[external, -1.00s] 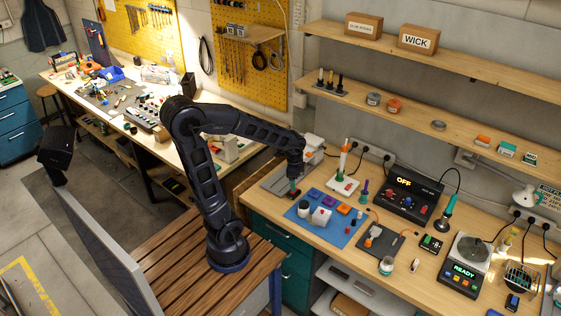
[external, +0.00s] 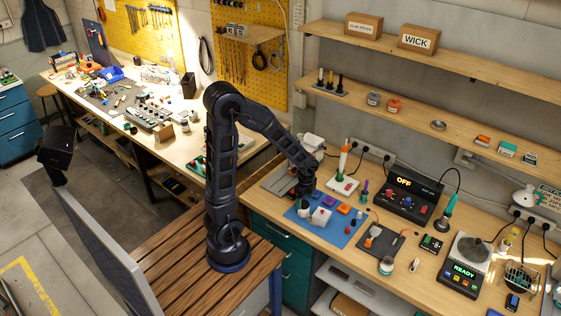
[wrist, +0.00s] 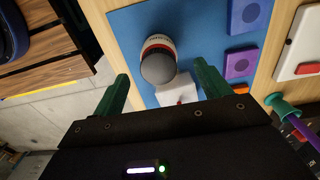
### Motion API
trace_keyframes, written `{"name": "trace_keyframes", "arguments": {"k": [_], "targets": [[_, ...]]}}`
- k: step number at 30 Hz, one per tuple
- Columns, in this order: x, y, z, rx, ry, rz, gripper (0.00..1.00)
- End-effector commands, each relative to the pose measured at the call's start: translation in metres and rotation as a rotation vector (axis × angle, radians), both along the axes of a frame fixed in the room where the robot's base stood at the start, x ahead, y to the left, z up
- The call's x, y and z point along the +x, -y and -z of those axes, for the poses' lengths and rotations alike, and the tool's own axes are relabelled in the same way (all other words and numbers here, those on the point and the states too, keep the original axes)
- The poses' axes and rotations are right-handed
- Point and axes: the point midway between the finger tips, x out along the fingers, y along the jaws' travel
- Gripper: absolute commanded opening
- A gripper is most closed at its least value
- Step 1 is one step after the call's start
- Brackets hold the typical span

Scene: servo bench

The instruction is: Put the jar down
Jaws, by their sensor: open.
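The jar, white with a red and black band and a dark grey lid, stands on the blue mat in the external view (external: 303,213). In the wrist view the jar (wrist: 158,60) shows lid first, in line with the gap between my fingertips. My gripper (external: 304,193) is over the left part of the mat, just behind the jar in the external view. In the wrist view its two green fingers (wrist: 163,73) are spread wide, with nothing held between them. I cannot tell how far the fingertips are above the jar.
A white box (external: 320,216) stands right beside the jar on the blue mat (external: 340,236). Purple and orange blocks (external: 343,209) lie behind it. A dark pad (external: 378,247) and a small glass jar (external: 386,264) are to the right. A white stand (external: 342,184) is behind.

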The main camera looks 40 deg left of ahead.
Motion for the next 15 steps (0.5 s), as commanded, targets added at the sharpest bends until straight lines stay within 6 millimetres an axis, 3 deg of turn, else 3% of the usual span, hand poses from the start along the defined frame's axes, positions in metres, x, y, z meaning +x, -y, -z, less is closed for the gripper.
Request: {"name": "trace_keyframes", "arguments": {"k": [15], "targets": [[-0.002,-0.001,0.049,0.0,-0.001,-0.001,0.76]]}}
